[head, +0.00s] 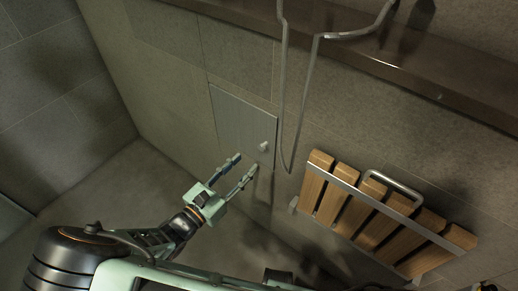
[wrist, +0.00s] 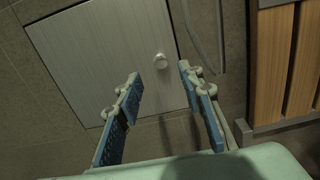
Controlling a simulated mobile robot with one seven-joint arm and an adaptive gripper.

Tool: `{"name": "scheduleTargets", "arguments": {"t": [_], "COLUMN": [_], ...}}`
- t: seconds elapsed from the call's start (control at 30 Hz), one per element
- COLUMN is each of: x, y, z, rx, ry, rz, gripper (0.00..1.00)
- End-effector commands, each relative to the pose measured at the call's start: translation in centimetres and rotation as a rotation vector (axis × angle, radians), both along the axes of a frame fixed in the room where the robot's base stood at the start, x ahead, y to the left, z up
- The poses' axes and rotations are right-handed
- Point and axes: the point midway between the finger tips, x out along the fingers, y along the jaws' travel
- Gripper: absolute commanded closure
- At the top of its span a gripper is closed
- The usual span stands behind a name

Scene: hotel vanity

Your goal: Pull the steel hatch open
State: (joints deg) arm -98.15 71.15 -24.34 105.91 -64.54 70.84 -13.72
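The steel hatch (head: 240,118) is a flat grey panel set in the tiled wall, and it looks closed, flush with the wall. It has a small round knob (head: 263,146) near its right edge. In the wrist view the hatch (wrist: 100,55) fills the upper left, and its knob (wrist: 160,61) sits just beyond the fingers. My gripper (head: 246,166) points at the hatch, below and left of the knob in the head view. In the wrist view my gripper (wrist: 158,75) has its two fingers well apart with nothing between them. The fingers do not appear to touch the knob.
A wooden slatted folding seat (head: 385,215) with a metal handle is mounted on the wall to the right. A grey shower hose (head: 285,90) hangs just right of the hatch. A dark ledge (head: 400,60) runs along the wall above. The floor (head: 110,190) at left is clear.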

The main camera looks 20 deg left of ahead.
Motion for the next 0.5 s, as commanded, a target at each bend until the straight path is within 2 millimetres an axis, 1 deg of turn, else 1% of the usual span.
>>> {"name": "scheduleTargets", "arguments": {"t": [0.03,0.1,0.3,0.4,0.5], "x": [1.0,2.3,5.5,6.5,7.2], "y": [-0.5,-1.1,-2.4,-2.8,-3.0], "z": [-0.1,-0.1,-0.2,-0.1,-0.1], "rx": [-0.001,-0.001,0.001,0.001,0.001], "ry": [-0.002,-0.002,0.000,0.000,0.001], "rz": [-0.002,-0.004,-0.004,-0.002,-0.002], "gripper": [0.65,0.65,0.65,0.65,0.65]}}
